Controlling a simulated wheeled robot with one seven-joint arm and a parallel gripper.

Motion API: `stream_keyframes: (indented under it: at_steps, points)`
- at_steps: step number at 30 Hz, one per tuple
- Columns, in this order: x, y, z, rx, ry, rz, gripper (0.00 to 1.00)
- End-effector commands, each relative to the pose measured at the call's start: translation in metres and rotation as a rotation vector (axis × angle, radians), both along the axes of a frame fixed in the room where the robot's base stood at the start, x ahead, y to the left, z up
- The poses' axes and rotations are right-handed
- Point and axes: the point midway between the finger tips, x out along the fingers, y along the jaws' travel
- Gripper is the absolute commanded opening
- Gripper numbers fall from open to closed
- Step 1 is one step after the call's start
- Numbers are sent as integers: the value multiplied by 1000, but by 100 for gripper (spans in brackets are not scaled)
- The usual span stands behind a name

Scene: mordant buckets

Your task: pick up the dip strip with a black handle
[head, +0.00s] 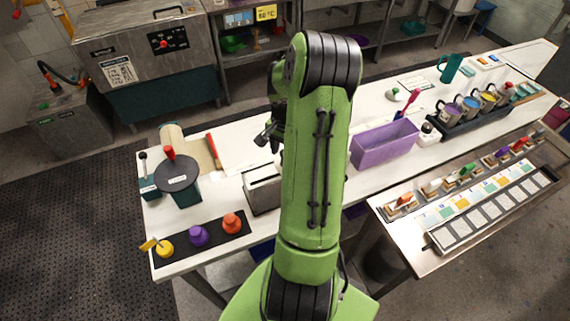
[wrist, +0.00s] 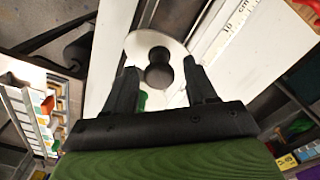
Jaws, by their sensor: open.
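My gripper (wrist: 160,72) is open in the wrist view, its two dark fingers apart. A pale round disc with a dark round knob (wrist: 159,70) shows between and beyond the fingertips; I cannot tell how far off it is. In the head view my gripper (head: 268,134) shows partly at the left of my arm, above the white table. No dip strip with a black handle can be made out for certain. A thin upright piece with a dark top (head: 143,157) stands at a teal block (head: 149,188) at the table's left end; it is too small to identify.
The white table (head: 222,262) holds a dark lidded pot (head: 178,178), a black mat with yellow, purple and orange knobs, a metal slotted box (head: 262,190) and a purple bin (head: 384,147). My arm hides the table's middle.

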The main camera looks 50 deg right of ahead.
Motion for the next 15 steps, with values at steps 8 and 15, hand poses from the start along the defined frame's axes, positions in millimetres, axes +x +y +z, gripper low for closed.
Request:
stream_keyframes:
  at_steps: [8,15]
  points:
    - [-1,0,-27,-2,0,2,56]
    - [-1,0,-27,-2,0,2,38]
